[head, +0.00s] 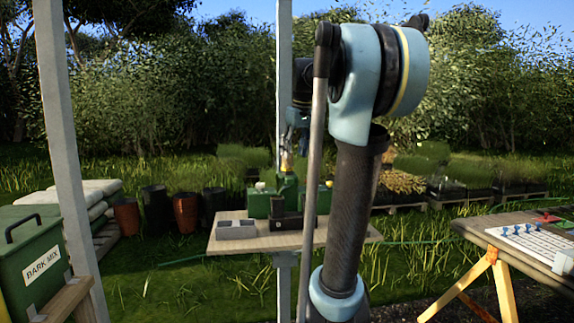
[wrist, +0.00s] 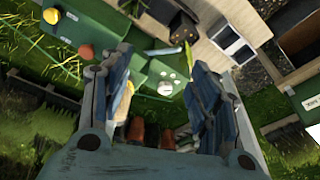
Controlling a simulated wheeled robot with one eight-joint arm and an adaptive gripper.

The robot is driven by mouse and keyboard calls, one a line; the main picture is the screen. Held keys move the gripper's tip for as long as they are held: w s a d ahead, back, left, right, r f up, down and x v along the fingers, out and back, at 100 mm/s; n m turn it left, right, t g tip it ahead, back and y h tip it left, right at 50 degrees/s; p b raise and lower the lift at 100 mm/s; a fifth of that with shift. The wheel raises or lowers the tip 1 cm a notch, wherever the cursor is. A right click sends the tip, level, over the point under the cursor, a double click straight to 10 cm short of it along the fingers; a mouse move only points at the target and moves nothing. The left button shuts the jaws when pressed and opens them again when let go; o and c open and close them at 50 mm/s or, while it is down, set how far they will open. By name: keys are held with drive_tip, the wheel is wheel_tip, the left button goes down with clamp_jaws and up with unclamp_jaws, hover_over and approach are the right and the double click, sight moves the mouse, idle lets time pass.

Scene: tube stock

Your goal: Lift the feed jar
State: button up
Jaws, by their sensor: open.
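My gripper (wrist: 158,60) is open in the wrist view, its two blue-grey fingers spread apart over a green surface. In the head view it hangs, partly hidden by a post and my own arm, above the back of the work table. A small yellowish upright thing (head: 286,160) shows just below it there, above a green stand (head: 287,186). In the wrist view a yellow thing (wrist: 127,103) is partly hidden by the left finger. Either may be the feed jar; I cannot tell. Nothing is clearly held between the fingers.
Pots (head: 185,210) stand behind left. A Bark Mix bin (head: 30,243) is at left, another table (head: 520,232) at right.

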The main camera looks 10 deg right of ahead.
wheel_tip(320, 180, up, 10)
drive_tip(key=f+n, duration=0.1)
drive_tip(key=n, duration=0.1)
hover_over(285, 160)
drive_tip(key=d, duration=0.3)
drive_tip(key=x, duration=1.1)
drive_tip(key=shift+w+a, duration=0.3)
drive_tip(key=shift+s+x, duration=0.15)
drive_tip(key=shift+x, duration=1.3)
drive_tip(key=shift+s+x, duration=0.2)
drive_tip(key=shift+x, duration=1.2)
drive_tip(key=c, duration=0.9)
